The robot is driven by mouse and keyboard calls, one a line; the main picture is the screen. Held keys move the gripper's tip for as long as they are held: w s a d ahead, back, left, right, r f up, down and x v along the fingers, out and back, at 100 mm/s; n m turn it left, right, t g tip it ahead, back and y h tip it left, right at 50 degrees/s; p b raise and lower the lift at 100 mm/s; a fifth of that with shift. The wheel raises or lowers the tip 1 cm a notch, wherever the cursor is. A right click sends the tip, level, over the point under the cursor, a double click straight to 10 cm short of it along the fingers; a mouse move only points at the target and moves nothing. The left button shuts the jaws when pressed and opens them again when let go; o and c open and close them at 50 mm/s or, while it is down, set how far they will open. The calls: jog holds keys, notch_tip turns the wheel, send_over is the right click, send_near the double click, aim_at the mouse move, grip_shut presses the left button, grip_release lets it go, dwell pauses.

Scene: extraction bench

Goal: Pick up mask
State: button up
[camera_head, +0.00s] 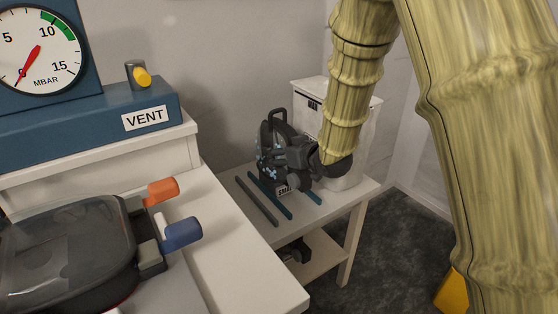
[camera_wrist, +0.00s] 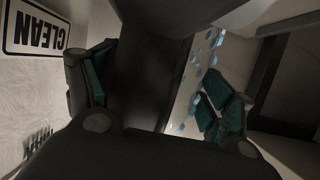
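A dark item with light blue speckles and a handle on top (camera_head: 274,128) stands on the small side table. A label starting "SM" shows at its foot; I cannot tell for sure whether it is the mask. My gripper (camera_head: 296,158) reaches in from the right and overlaps it in the head view, so contact is unclear there. In the wrist view my gripper (camera_wrist: 157,78) has its green-padded fingers spread, with a dark form (camera_wrist: 150,60) between them. Gaps show on both sides of it, and a blue-speckled surface (camera_wrist: 205,60) lies by the right finger.
A white labelled box (camera_head: 309,97) stands behind on the side table (camera_head: 318,213). A "CLEAN" sign (camera_wrist: 36,30) shows in the wrist view. Dark and teal strips (camera_head: 257,199) lie at the table's front.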

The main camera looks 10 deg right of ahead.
jog(key=shift+a+f, duration=0.1)
jog(key=c, duration=0.5)
